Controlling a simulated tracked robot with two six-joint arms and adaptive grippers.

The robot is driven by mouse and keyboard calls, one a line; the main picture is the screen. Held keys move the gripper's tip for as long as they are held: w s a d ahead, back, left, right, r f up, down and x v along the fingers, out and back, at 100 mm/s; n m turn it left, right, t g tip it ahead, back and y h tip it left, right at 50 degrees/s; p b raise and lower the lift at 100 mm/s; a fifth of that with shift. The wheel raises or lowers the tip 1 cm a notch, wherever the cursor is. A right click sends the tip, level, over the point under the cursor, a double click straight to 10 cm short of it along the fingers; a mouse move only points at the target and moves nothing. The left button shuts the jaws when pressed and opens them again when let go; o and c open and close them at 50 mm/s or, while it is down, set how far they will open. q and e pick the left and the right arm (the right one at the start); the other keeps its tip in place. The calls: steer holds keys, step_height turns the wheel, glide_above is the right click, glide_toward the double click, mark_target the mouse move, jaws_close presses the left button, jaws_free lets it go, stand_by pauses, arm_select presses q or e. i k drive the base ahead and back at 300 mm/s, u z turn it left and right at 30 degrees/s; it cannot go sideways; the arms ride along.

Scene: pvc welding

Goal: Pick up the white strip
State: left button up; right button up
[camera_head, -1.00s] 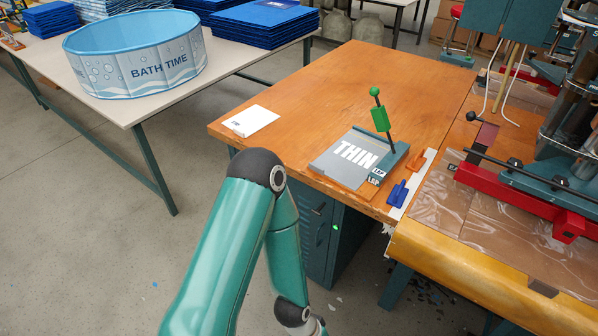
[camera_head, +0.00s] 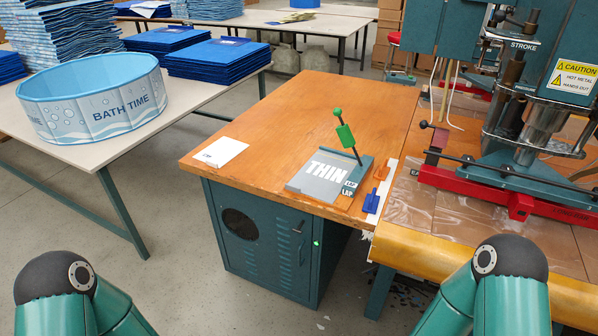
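A narrow white strip (camera_head: 385,186) lies along the right edge of the wooden table (camera_head: 290,105), beside the welding machine's bench. An orange-handled piece (camera_head: 381,173) and a blue-handled piece (camera_head: 371,202) sit on or against it and cover part of it. A flat white sheet (camera_head: 219,152) lies near the table's left edge. Upper parts of both my arms show at the bottom left and bottom right. Neither gripper is in view, so I cannot see their fingers.
A round "BATH TIME" tub (camera_head: 92,98) sits on the left table. The wooden table's middle is clear.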

mark_target(219, 154)
steer(key=u, duration=0.1)
steer(key=i, duration=1.25)
steer(key=z, duration=0.55)
